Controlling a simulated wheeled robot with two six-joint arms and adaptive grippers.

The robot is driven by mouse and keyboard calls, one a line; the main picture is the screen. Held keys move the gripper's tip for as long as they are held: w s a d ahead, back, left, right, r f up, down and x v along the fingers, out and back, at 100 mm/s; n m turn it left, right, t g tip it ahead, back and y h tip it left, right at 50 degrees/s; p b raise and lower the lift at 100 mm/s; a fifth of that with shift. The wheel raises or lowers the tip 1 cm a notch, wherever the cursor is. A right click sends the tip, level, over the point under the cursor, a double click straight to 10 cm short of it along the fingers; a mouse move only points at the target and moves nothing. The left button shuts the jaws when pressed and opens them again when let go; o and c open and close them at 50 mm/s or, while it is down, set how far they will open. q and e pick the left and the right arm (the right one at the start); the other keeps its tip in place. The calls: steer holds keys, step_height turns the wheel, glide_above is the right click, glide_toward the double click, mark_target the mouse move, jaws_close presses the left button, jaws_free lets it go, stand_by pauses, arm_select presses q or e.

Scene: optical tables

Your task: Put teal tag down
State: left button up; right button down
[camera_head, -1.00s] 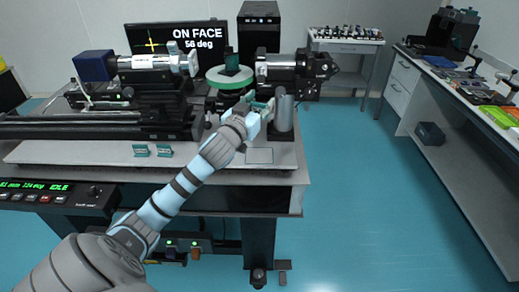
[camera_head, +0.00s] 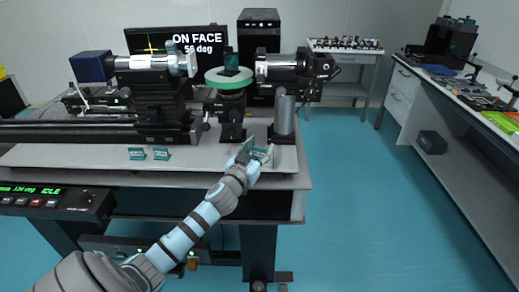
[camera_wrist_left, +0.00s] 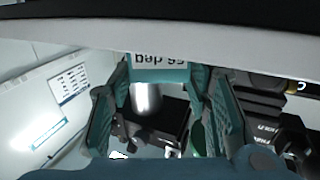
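The teal tag (camera_wrist_left: 160,68) sits between the fingertips of my left gripper (camera_wrist_left: 160,82) in the left wrist view. Its pale label reads upside down and ends in "deg". Both fingertips appear to meet its side edges. In the head view my left gripper (camera_head: 258,153) is low over the front right part of the grey table top (camera_head: 205,165). The tag is small and partly hidden by the fingers there. I cannot tell whether its base touches the table top. My right gripper is not in view.
Two similar teal tags (camera_head: 137,153) and (camera_head: 161,153) stand on the table to the left. Behind are a post with a green-rimmed round stage (camera_head: 229,78), a grey cylinder (camera_head: 284,115) and a black rail (camera_head: 70,130). Bare table lies between the tags and my gripper.

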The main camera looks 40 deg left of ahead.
arm_select(q)
steer(key=shift+o, duration=1)
steer(key=shift+s, duration=0.1)
steer(key=v, duration=1.2)
steer(key=shift+b, duration=0.45)
steer(key=shift+r, duration=0.1)
